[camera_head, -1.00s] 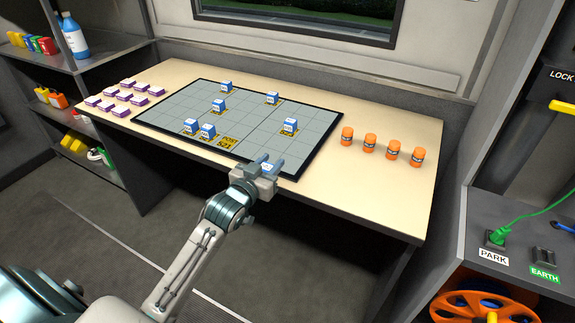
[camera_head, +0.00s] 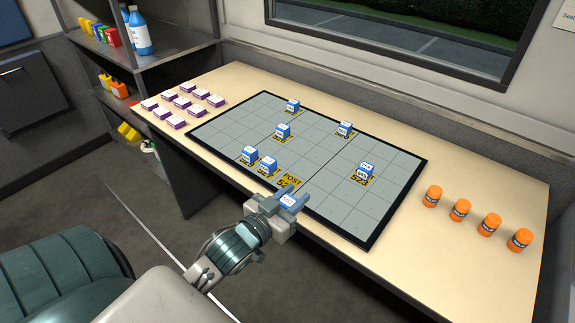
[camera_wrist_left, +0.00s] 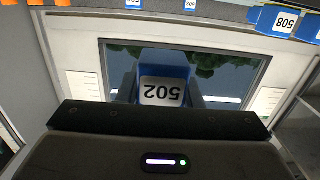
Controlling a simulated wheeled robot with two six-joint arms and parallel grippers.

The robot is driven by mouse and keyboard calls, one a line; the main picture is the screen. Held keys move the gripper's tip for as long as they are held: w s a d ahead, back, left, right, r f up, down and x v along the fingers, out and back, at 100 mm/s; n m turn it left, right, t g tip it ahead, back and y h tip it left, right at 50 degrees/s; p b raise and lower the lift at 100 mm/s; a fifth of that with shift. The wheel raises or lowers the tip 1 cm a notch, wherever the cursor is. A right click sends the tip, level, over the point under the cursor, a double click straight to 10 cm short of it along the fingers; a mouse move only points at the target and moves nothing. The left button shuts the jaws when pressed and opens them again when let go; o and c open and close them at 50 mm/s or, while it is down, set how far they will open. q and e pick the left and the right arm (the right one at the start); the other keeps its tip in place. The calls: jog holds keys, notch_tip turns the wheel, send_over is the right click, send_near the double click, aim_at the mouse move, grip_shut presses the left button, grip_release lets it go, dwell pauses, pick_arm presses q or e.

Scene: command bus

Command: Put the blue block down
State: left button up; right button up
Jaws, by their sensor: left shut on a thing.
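My left gripper (camera_head: 281,207) is shut on a blue block with a white label (camera_head: 288,200). The left wrist view shows this block's label reading 502 (camera_wrist_left: 161,92), between the fingers. In the head view the gripper is at the near edge of the grey gridded board (camera_head: 330,208), beside the yellow POST marking (camera_head: 290,181). Whether the block touches the board cannot be told. Several other blue blocks stand on the board, such as one at the right (camera_head: 365,172) and one at the near left (camera_head: 267,166). My right gripper is not in view.
Purple-and-white blocks (camera_head: 177,121) stand in rows on the table (camera_head: 232,84) left of the board. Several orange cylinders (camera_head: 460,209) stand in a line at the right. Most of the board's squares are clear. Shelves (camera_head: 170,50) stand at the left.

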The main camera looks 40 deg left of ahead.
pick_arm(q)
jog(key=p, duration=0.1)
send_over(293, 179)
jog(key=s, duration=0.2)
jog(key=shift+w+d+f, duration=0.25)
jog(key=shift+d+f, duration=0.2)
jog(key=shift+f, duration=0.1)
jog(key=shift+w+a, duration=0.3)
jog(key=shift+w, duration=0.2)
jog(key=f, duration=0.3)
jog(key=shift+w+a, duration=0.2)
jog(key=shift+w, duration=0.05)
jog(key=shift+f, duration=0.35)
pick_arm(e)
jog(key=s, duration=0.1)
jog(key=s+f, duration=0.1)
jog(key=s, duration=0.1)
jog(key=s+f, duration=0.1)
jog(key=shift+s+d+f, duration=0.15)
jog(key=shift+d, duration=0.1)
pick_arm(q)
jog(key=shift+f, duration=0.15)
jog(key=o, duration=1)
jog(key=shift+c, duration=0.2)
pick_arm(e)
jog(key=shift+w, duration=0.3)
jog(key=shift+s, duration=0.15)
